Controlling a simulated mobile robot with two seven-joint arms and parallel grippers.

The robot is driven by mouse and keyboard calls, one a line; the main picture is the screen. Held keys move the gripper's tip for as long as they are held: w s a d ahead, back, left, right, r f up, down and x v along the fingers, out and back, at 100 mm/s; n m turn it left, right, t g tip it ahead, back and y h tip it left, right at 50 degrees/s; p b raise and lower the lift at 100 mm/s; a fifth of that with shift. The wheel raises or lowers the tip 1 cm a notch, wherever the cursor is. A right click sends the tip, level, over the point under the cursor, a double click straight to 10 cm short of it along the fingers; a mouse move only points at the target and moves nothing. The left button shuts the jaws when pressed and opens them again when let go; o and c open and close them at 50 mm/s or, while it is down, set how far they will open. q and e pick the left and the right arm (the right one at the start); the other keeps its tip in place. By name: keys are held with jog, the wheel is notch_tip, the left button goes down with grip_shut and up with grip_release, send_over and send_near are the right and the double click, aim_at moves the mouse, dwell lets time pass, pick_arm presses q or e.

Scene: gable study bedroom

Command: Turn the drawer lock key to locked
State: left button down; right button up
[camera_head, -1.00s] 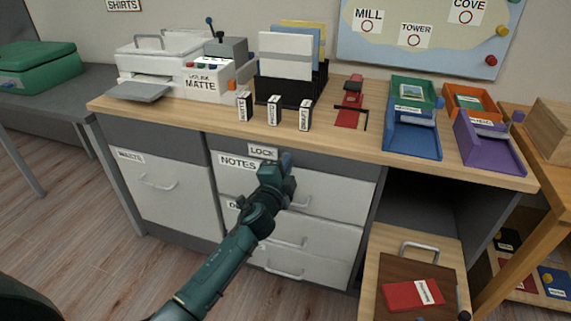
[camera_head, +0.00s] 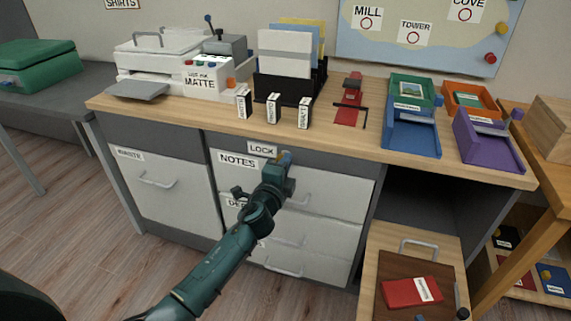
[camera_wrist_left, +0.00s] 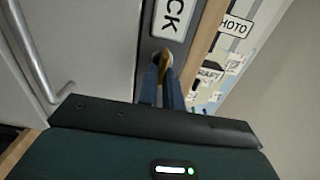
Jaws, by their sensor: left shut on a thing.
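The brass key (camera_wrist_left: 166,59) shows in the left wrist view at the lock below the LOCK label (camera_wrist_left: 171,17). My left gripper (camera_wrist_left: 163,84) is shut on the key, its two blue fingers on either side of it. In the head view the left gripper (camera_head: 285,160) is at the grey strip just right of the LOCK label (camera_head: 262,149), above the NOTES drawer (camera_head: 325,193). The fingers hide most of the key, so its exact turn angle is hard to tell. My right gripper is not in view.
The wooden desk top (camera_head: 215,112) overhangs just above the lock. Small label blocks (camera_head: 273,108) stand near its front edge. Drawer handles (camera_head: 299,203) stick out below the gripper. An open shelf space (camera_head: 425,205) lies to the right.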

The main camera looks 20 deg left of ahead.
pick_arm(q)
jog(key=c, duration=1.6)
grip_release()
jog(key=shift+o, duration=0.2)
jog(key=s+p, duration=0.1)
jog(key=s, duration=1.2)
jog(key=shift+a, duration=0.25)
jog(key=shift+s, duration=0.1)
